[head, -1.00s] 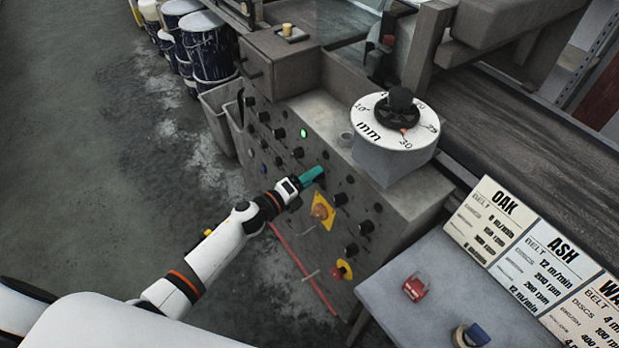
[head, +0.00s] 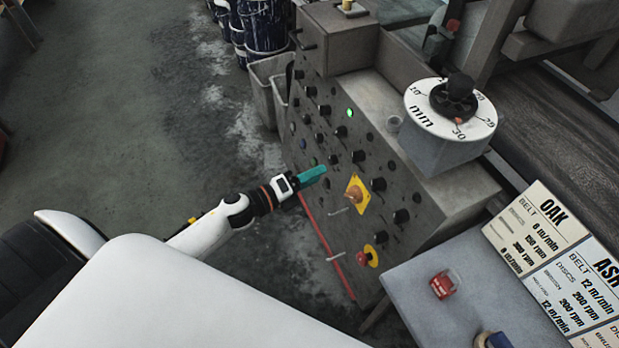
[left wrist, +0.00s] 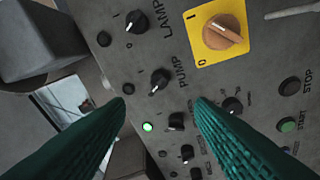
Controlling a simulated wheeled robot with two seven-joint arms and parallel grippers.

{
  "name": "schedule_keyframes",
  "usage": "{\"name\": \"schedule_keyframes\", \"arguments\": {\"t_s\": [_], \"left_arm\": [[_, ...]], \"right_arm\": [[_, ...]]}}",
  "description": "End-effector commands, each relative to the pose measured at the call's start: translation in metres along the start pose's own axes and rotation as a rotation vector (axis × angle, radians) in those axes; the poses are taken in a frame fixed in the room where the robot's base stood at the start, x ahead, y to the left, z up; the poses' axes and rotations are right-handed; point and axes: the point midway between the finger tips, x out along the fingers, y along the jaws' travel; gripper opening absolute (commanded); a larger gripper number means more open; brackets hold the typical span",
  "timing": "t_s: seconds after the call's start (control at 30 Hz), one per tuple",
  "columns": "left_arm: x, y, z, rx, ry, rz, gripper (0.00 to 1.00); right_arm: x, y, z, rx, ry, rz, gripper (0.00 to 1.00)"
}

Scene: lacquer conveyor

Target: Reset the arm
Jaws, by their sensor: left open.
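My left gripper (head: 318,173) has teal fingers and is in front of the control panel (head: 318,222), on the left side of the panel in the head view. In the left wrist view its two fingers (left wrist: 160,110) are spread apart with nothing between them. Beyond them are several black knobs, a lit green lamp (left wrist: 147,127) and a yellow plate with an orange-brown rotary switch (left wrist: 222,30). The switch also shows in the head view (head: 354,194). I cannot tell the exact gap between fingers and panel. My right gripper is not in view.
A round mm dial (head: 452,108) sits on top of the cabinet. A red emergency button on yellow (head: 368,256) is low on the panel. A grey table (head: 425,275) holds a red item (head: 444,285) and a blue item (head: 492,340). Open floor lies left.

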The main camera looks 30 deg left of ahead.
Motion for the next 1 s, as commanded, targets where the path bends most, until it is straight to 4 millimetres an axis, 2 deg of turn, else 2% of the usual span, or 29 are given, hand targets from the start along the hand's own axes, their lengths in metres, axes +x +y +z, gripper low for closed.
{"name": "schedule_keyframes", "arguments": {"t_s": [0.13,0.67,0.77,0.83,0.93,1.0], "left_arm": [[-0.006,0.000,0.000,0.001,0.000,0.000,0.49],[-0.007,-0.004,0.000,-0.013,0.004,-0.007,0.49],[-0.011,-0.028,0.003,-0.106,0.035,-0.058,0.49],[-0.018,-0.061,0.009,-0.234,0.080,-0.128,0.49],[-0.038,-0.125,0.027,-0.481,0.179,-0.266,0.49],[-0.059,-0.172,0.047,-0.665,0.264,-0.371,0.49]], "right_arm": [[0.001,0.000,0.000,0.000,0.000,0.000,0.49],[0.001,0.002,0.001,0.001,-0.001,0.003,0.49],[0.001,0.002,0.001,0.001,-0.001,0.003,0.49],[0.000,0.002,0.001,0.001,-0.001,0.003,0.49],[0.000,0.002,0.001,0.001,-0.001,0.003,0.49],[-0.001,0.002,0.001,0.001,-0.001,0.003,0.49]]}}
